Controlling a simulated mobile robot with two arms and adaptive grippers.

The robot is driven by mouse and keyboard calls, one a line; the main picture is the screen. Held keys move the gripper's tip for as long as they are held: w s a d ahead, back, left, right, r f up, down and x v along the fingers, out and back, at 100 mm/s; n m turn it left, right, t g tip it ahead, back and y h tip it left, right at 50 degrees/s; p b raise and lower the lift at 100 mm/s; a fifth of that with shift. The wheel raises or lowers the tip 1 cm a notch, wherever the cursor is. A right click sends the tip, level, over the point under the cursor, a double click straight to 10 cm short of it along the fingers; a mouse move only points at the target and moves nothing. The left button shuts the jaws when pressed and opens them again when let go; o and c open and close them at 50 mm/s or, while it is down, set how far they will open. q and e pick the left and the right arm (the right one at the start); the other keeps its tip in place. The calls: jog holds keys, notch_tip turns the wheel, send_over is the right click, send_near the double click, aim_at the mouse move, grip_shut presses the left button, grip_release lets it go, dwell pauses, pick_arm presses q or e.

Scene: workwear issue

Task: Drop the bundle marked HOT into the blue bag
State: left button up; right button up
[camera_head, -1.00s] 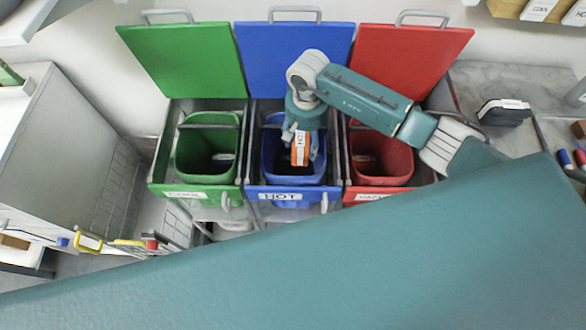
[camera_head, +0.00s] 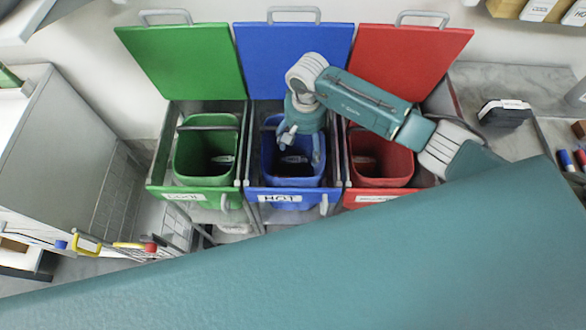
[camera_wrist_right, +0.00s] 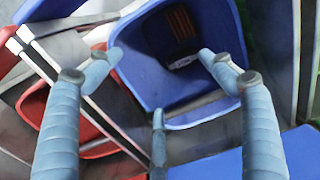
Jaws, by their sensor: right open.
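The blue bag (camera_head: 292,181) stands open in the middle, with a HOT label (camera_head: 280,198) on the front below it. My right gripper (camera_head: 302,143) is open and empty over the bag's mouth, fingers pointing down. In the right wrist view my right gripper (camera_wrist_right: 160,65) has its fingers spread above the blue bag (camera_wrist_right: 150,70). Deep inside lies a dark, red-striped thing (camera_wrist_right: 181,24), probably the bundle; its marking cannot be read. In the head view the bundle cannot be made out. My left gripper is not in view.
A green bag (camera_head: 205,180) stands to the left and a red bag (camera_head: 382,181) to the right. Their raised lids and the blue lid (camera_head: 293,55) stand behind. A grey cabinet (camera_head: 60,150) is at left. A black object (camera_head: 504,113) lies on the right counter.

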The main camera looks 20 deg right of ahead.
notch_tip(320, 180, up, 11)
jog(key=shift+r, duration=0.2)
dwell(0.6)
